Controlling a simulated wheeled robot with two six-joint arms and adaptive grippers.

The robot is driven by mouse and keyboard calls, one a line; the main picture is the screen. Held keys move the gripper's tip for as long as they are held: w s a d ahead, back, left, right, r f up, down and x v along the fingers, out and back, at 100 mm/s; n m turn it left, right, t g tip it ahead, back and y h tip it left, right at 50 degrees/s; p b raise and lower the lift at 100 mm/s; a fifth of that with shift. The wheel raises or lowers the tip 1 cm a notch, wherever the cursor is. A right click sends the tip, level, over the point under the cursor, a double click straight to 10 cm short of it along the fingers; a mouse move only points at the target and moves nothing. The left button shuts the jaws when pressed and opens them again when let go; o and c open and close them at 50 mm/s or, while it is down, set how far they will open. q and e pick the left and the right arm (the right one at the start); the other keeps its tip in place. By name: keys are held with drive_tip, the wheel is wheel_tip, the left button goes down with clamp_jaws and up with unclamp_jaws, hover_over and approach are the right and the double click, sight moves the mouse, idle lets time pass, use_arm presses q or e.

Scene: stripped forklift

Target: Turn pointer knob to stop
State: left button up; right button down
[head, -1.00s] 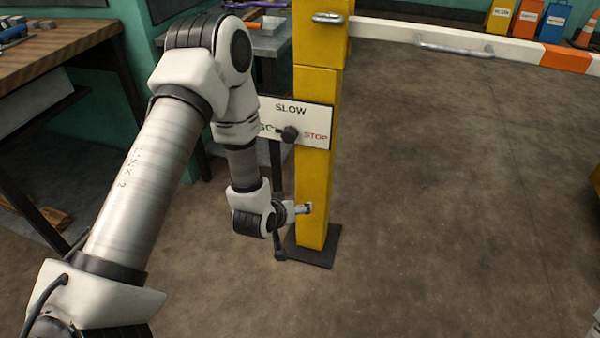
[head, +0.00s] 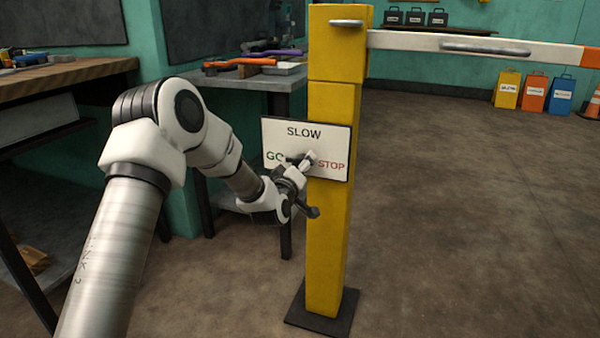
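A white sign (head: 335,138) on the yellow post reads SLOW at the top, GO in green at the left and STOP in red at the right. The dark pointer knob (head: 295,158) is in the middle of the sign, mostly hidden behind my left gripper. A dark part of it extends left toward GO, but its exact heading is unclear. My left gripper (head: 309,159) is at the knob, its light fingertips overlapping it between GO and STOP. I cannot tell whether the fingers touch the knob or are closed on it. My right gripper is out of view.
The yellow post (head: 330,240) stands on a dark base plate (head: 322,310). A white and orange barrier arm (head: 420,41) reaches right from its top. A workbench with tools (head: 255,72) stands behind at the left. The floor (head: 470,210) to the right is clear.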

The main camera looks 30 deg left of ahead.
use_arm(q)
drive_tip(key=c, duration=1.2)
drive_tip(key=shift+o, duration=0.2)
